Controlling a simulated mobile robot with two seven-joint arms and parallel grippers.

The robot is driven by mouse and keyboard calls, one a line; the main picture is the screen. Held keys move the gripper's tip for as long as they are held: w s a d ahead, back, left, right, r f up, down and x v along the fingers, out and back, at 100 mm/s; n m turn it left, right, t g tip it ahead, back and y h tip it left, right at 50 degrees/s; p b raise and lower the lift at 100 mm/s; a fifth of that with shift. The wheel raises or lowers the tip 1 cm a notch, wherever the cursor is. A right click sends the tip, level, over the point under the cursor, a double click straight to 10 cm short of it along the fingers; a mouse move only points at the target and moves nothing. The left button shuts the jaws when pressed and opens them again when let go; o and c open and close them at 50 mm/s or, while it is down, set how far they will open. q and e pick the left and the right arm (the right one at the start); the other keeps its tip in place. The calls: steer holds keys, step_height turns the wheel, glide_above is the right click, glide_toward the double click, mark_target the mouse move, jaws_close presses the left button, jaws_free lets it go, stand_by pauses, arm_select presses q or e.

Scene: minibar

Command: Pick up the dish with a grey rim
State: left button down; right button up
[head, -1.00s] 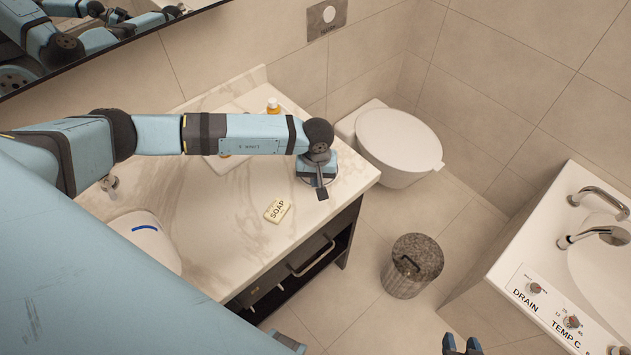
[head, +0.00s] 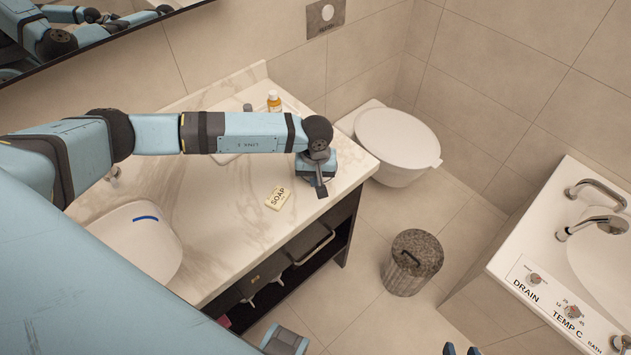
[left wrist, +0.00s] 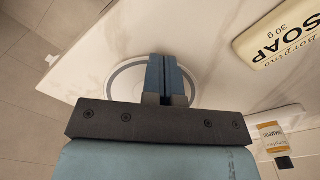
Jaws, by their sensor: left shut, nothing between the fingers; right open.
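The dish with a grey rim (left wrist: 127,80) is a pale round disc on the counter in the left wrist view, partly covered by my left gripper. In the head view my left gripper (head: 321,190) hangs over the counter's right front corner and hides most or all of the dish. In the left wrist view its blue fingers (left wrist: 166,62) are together with nothing between them, in front of the dish. I cannot tell whether they touch it. My right gripper (head: 461,350) shows only its fingertips, spread apart at the bottom edge.
A soap packet (head: 278,198) lies left of the left gripper on the marble counter (head: 215,235). A bin (head: 412,265) and a toilet (head: 397,140) stand to the right.

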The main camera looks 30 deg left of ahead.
mark_target(313, 214)
arm_select(q)
steer(key=s+d, duration=0.1)
steer(key=s, duration=0.2)
steer(key=s+d, duration=0.2)
steer(key=s, duration=0.1)
steer(key=s+d+b, duration=0.1)
steer(key=s, duration=0.2)
steer(key=shift+s+d+f, duration=0.1)
steer(key=shift+d+f, duration=0.1)
steer(key=shift+s+d+r, duration=0.2)
steer(key=shift+s+d, duration=0.1)
steer(key=shift+s, duration=0.3)
